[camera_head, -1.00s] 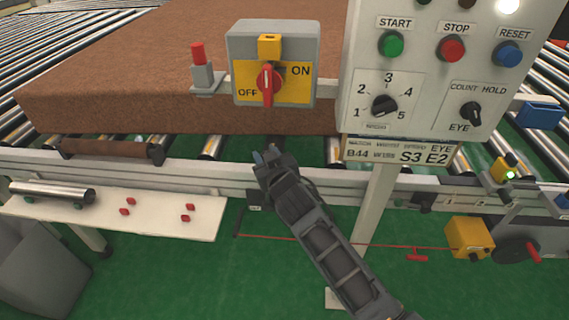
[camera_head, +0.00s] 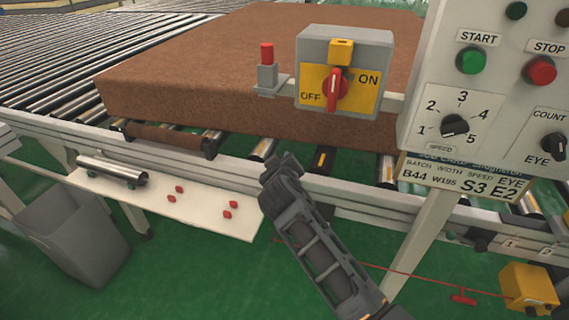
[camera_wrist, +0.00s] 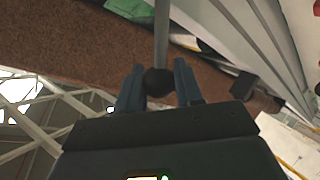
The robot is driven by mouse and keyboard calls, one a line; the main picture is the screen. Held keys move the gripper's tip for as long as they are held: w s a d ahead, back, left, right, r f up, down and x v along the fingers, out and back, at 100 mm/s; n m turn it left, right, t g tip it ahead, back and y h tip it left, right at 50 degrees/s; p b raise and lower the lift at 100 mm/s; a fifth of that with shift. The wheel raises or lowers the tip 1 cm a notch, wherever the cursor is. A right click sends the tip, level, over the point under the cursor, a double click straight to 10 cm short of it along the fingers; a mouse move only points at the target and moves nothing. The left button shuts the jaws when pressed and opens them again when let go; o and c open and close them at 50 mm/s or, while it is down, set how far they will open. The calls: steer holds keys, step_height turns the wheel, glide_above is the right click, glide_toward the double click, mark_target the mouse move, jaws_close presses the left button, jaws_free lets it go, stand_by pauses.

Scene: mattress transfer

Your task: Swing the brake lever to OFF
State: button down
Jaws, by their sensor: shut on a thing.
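In the wrist view, a dark round knob (camera_wrist: 158,83) on a grey rod (camera_wrist: 162,35) sits between the blue fingertips of my gripper (camera_wrist: 157,72); it looks like the brake lever's end. My gripper is shut on it. In the head view my gripper (camera_head: 281,165) is at the conveyor's front rail, below and left of the OFF/ON switch box. There the fingertips and the lever are hidden behind my gripper, and I see no brake marking.
A brown mattress block (camera_head: 210,65) lies on the rollers. A switch box (camera_head: 345,72) and a control panel (camera_head: 485,95) stand to the right. A white shelf (camera_head: 130,193) with red pieces and a metal roller, and a grey bin (camera_head: 75,235), are at the left.

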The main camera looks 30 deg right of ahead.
steer(key=shift+w+a+r, duration=0.1)
steer(key=shift+w+a, duration=0.1)
steer(key=c, duration=1)
jaws_free()
steer(key=shift+o, duration=1.1)
steer(key=v, duration=0.7)
steer(key=shift+s, duration=0.35)
steer(key=shift+a, duration=0.15)
